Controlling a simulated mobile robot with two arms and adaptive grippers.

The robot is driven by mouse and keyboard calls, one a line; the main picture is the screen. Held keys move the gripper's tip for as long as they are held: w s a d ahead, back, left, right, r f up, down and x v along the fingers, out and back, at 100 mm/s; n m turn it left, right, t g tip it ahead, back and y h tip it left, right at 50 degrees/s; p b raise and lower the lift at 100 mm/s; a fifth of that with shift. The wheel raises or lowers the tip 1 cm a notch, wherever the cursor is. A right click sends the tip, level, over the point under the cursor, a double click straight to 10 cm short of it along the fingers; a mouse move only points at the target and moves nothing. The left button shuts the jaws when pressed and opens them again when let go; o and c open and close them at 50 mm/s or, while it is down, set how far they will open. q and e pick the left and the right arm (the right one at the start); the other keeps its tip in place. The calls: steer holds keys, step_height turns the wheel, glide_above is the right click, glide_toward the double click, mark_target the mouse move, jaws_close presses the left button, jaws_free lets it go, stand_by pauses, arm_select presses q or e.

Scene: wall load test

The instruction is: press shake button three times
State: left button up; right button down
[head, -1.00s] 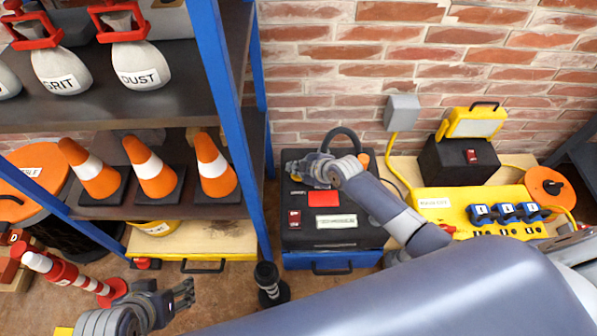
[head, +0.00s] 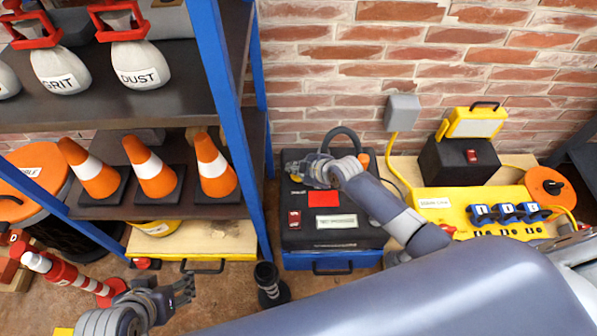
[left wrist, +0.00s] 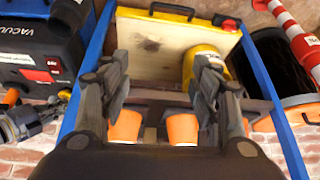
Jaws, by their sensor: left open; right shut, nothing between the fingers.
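The black and blue vacuum unit (head: 365,235) stands on the floor against the brick wall. Its top carries a red rocker switch (head: 294,218), a red label (head: 324,198) and a pale label (head: 337,221). No shake button can be made out; my right gripper covers part of the top's far left. My right gripper (head: 296,170) is shut and empty, low over that corner; contact cannot be told. The vacuum unit also shows in the left wrist view (left wrist: 65,45). My left gripper (head: 188,288) is open and empty, in front of the shelf; it also shows in the left wrist view (left wrist: 165,75).
A blue-framed shelf (head: 215,75) at the left holds orange cones (head: 155,172) and labelled bags (head: 141,72). A yellow power box (head: 450,205) and a work lamp (head: 475,124) stand at the right. A black hose (head: 343,135) loops behind my right gripper.

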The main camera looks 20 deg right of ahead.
arm_select(q)
steer(key=shift+w+d+r+t+h+b, duration=0.15)
steer(key=shift+w+d+r+t, duration=0.2)
steer(key=shift+w, duration=0.4)
steer(key=shift+w+d+r+t+h+b, duration=0.15)
steer(key=shift+w+r+t, duration=0.25)
steer(key=shift+w, duration=0.35)
steer(key=shift+w+d+r+t+b, duration=0.2)
steer(key=shift+w+t, duration=0.25)
steer(key=shift+w, duration=0.3)
arm_select(e)
steer(key=shift+f, duration=0.65)
stand_by(1.4)
steer(key=shift+r+p, duration=0.7)
arm_select(q)
steer(key=s+a+f+g+y+p, duration=0.1)
steer(key=s+g, duration=0.3)
steer(key=s, duration=0.4)
steer(key=shift+s+a+f, duration=0.2)
steer(key=shift+a+f, duration=0.25)
steer(key=shift+a, duration=0.35)
arm_select(e)
steer(key=shift+r, duration=0.65)
